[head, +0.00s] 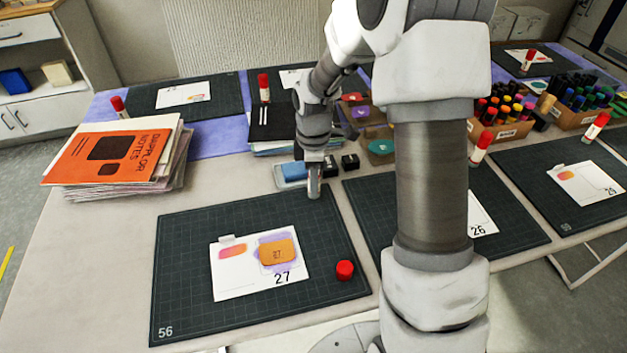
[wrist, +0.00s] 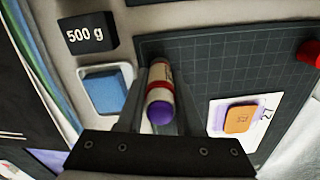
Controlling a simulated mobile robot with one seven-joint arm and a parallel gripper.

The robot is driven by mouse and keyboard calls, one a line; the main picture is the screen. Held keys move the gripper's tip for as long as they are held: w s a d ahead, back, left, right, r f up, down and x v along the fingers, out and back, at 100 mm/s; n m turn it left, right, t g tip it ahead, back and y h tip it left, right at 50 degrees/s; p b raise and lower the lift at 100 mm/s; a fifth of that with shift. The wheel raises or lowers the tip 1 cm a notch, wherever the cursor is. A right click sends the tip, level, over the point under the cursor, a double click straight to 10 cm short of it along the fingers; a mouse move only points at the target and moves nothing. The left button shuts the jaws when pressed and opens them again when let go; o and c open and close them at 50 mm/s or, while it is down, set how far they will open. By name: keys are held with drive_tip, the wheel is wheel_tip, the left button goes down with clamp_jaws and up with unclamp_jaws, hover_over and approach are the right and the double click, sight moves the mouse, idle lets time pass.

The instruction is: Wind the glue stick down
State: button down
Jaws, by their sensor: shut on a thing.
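My gripper (wrist: 160,75) is shut on the glue stick (wrist: 159,84), which lies between the two fingers in the wrist view. The stick has a pale labelled body, a red band and a rounded purple end facing the wrist camera. In the head view my gripper (head: 314,190) is at the back edge of cutting mat 56 (head: 180,290), and the stick is hard to make out there. A red cap (head: 345,270) stands apart on the mat's right side, beside card 27 (head: 228,281). The cap also shows in the wrist view (wrist: 309,53).
A blue sponge in a tray (head: 294,171) and small black weights (head: 350,161) are close behind my gripper. A paper stack (head: 120,155) stands at left. Several capped glue sticks stand on other mats. Marker boxes (head: 505,130) are at right.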

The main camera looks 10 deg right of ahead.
drive_tip(key=c, duration=1.3)
unclamp_jaws()
clamp_jaws()
